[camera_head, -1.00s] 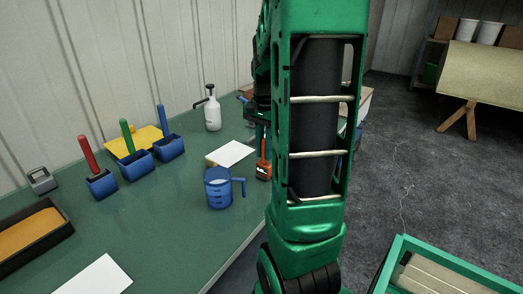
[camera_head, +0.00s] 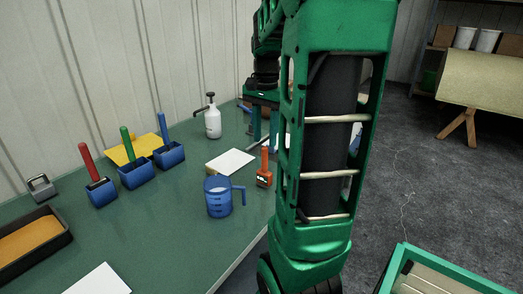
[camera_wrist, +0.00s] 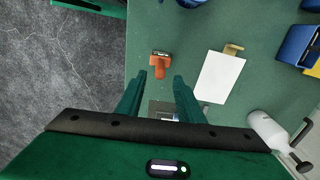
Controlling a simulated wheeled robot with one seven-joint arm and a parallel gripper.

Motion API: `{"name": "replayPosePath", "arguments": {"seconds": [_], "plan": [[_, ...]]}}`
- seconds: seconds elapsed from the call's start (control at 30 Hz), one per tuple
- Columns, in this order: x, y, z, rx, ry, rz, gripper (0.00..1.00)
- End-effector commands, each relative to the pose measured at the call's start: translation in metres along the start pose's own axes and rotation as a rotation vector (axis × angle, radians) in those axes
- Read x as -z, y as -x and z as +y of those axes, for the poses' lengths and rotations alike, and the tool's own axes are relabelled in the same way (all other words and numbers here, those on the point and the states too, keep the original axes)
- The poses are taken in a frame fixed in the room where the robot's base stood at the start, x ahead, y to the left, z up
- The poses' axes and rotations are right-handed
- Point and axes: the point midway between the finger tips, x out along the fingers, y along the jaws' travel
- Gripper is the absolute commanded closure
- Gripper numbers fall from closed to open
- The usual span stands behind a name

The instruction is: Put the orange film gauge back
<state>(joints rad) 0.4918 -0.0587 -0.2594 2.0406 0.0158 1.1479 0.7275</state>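The orange film gauge (camera_head: 264,179) stands upright on the green bench, close to its right edge, beside the blue measuring jug (camera_head: 218,197). In the wrist view the gauge (camera_wrist: 161,63) shows just beyond my fingertips, with its dark-and-white face away from me. My gripper (camera_head: 264,133) is behind the gauge in the head view, partly hidden by my arm. The wrist view shows my gripper (camera_wrist: 159,77) open, its two green fingers apart with nothing held between them.
A white card (camera_head: 231,162) lies left of the gauge, with a tan block at its edge. A white pump bottle (camera_head: 212,122) stands near the wall. Blue holders (camera_head: 138,171) with coloured handles and a dark tray (camera_head: 34,237) are further left.

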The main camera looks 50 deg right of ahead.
Motion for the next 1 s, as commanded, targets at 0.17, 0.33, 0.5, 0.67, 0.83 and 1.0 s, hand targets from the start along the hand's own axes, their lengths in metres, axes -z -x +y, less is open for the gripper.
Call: {"name": "replayPosePath", "arguments": {"seconds": [0.17,0.33,0.5,0.67,0.83,1.0], "plan": [[0.000,0.026,0.000,0.001,0.001,0.001,0.66],[-0.002,0.037,0.001,0.000,0.008,-0.001,0.66],[-0.038,0.026,0.015,0.006,0.156,-0.007,0.66],[-0.099,-0.006,0.051,0.010,0.451,-0.014,0.66],[-0.150,-0.044,0.092,0.007,0.744,-0.015,0.66],[-0.173,-0.066,0.117,0.003,0.907,-0.012,0.66]]}}
